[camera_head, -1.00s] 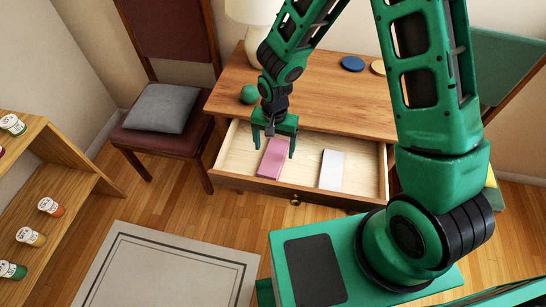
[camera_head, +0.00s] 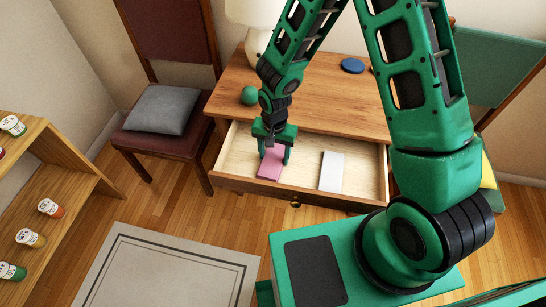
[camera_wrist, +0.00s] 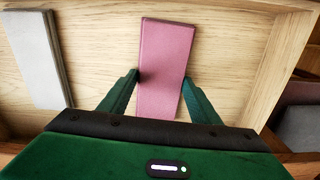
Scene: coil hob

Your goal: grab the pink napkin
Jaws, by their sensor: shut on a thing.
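The pink napkin (camera_head: 271,163) is a folded rectangle in the open drawer (camera_head: 232,182), toward its left side. My gripper (camera_head: 272,155) is down in the drawer with its fingers on either side of the napkin, shut on it. In the wrist view the napkin (camera_wrist: 163,60) runs up between the two green fingers of my gripper (camera_wrist: 160,88), and its far end sticks out beyond them. I cannot tell whether the napkin is lifted off the drawer floor.
A white folded napkin (camera_head: 332,172) lies in the drawer to the right; it also shows in the wrist view (camera_wrist: 33,60). The drawer walls stand around both. On the tabletop are a green ball (camera_head: 249,95) and a blue disc (camera_head: 352,65).

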